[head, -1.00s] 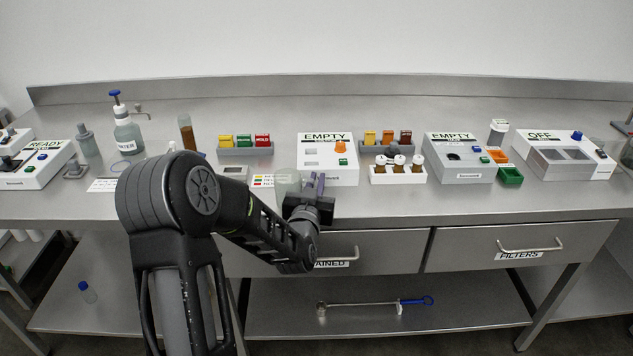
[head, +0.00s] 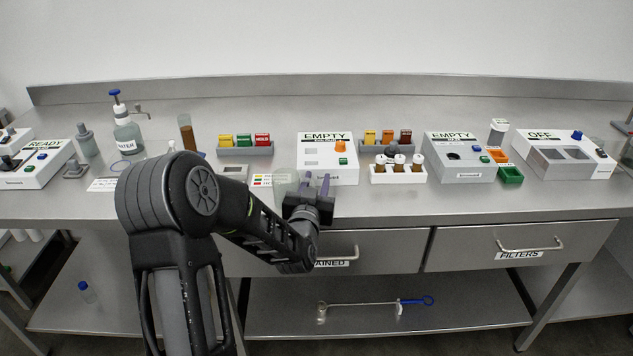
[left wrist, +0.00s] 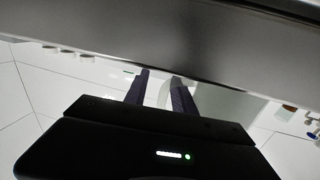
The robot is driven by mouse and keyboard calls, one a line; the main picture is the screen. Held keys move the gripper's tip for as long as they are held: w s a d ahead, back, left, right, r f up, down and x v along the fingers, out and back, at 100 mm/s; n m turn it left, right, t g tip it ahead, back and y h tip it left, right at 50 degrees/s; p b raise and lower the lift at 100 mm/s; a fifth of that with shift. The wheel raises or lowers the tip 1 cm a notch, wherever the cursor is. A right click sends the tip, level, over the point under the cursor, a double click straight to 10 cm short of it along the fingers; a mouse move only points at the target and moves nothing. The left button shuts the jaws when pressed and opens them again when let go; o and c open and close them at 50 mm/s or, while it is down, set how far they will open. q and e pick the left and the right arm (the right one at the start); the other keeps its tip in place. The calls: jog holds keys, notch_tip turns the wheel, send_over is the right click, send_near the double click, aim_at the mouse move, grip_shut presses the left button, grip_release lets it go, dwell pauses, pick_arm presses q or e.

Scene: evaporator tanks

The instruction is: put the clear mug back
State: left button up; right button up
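The clear mug (head: 281,184) is a pale, see-through cup near the counter's front edge in the head view. It is just left of my left gripper (head: 316,183), which partly covers it. I cannot tell whether its base touches the counter. In the left wrist view the two purple fingers of my left gripper (left wrist: 161,88) are apart. A pale, narrow shape, perhaps the mug's handle, shows between them, and a faint see-through area, likely the mug (left wrist: 225,103), lies to their right. My right gripper is not in view.
Behind the gripper are a white EMPTY box (head: 312,170), a vial rack (head: 398,178) and a coloured-block holder (head: 245,149). A small labelled card (head: 262,180) lies left of the mug. Drawers (head: 520,246) are under the counter. The counter's front strip at right is clear.

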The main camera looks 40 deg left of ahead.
aim_at(294, 190)
pick_arm(q)
jog(key=b+v, duration=0.1)
jog(key=v, duration=0.6)
jog(key=shift+s+d+r, duration=0.15)
jog(key=shift+s+d, duration=0.05)
dwell(0.4)
